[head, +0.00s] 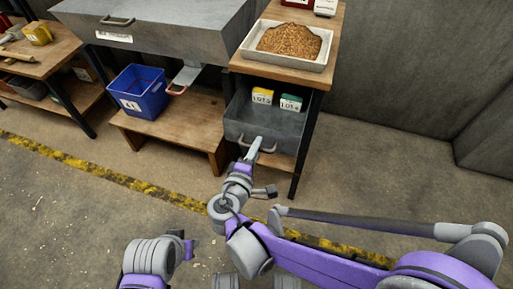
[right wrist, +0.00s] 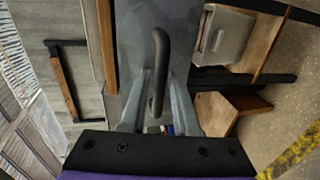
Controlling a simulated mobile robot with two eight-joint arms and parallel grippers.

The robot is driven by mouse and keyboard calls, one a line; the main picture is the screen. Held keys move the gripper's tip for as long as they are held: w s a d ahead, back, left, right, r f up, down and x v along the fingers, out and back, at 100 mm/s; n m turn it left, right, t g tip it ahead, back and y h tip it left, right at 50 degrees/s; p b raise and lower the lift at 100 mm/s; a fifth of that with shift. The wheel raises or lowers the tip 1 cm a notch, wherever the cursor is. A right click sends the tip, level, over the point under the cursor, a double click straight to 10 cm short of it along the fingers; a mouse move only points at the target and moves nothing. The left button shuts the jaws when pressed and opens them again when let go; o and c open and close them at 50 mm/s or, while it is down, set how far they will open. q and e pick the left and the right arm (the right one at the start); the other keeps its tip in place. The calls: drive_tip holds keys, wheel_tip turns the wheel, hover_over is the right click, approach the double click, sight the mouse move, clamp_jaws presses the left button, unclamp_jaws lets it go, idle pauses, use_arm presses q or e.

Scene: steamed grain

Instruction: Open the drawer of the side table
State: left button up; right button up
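The side table (head: 274,72) has a wooden top and dark legs. Its grey drawer (head: 262,126) stands pulled out, and I can see into it. Inside are a yellow-topped box (head: 262,96) and a green-topped box (head: 291,103). My right gripper (head: 254,148) is at the drawer's front handle (head: 268,147).
A tray of grain (head: 290,43) sits on the side table. Left of it are a large grey metal unit (head: 170,35) and a blue bin (head: 138,92) on a low wooden bench (head: 185,125). The floor in front is clear, crossed by a yellow line (head: 100,175).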

drive_tip(key=shift+w, duration=0.1)
clamp_jaws()
idle(1.4)
